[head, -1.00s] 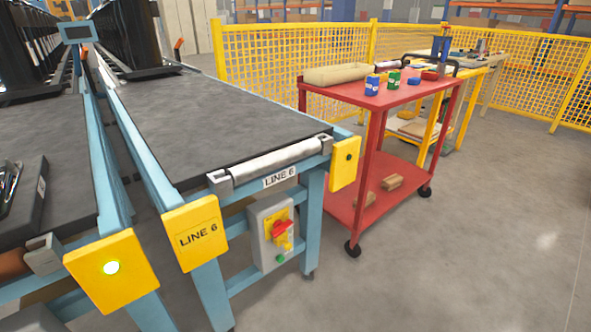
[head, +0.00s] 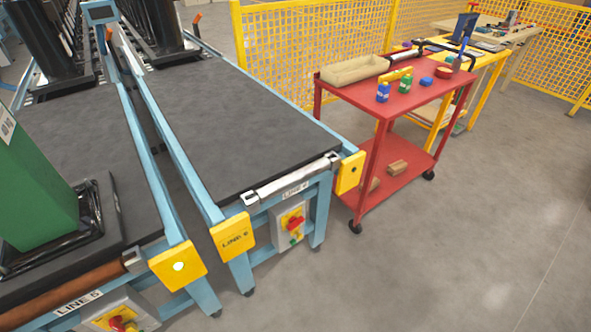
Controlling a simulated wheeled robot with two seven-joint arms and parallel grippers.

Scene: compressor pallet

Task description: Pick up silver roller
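A silver roller (head: 292,182) sits between its end brackets at the near end of the Line 6 conveyor (head: 235,125), above the line label. A second pale silver cylinder (head: 403,57) lies at the back edge of the red cart's top, partly hidden, and is too small to tell clearly. Neither of my grippers is in view.
The red cart (head: 415,98) stands right of Line 6, carrying a beige tray (head: 354,70), blue and green bottles and small parts. A green unit (head: 36,185) stands on Line 5 at left. Yellow mesh fencing (head: 300,45) runs behind. The floor at front right is clear.

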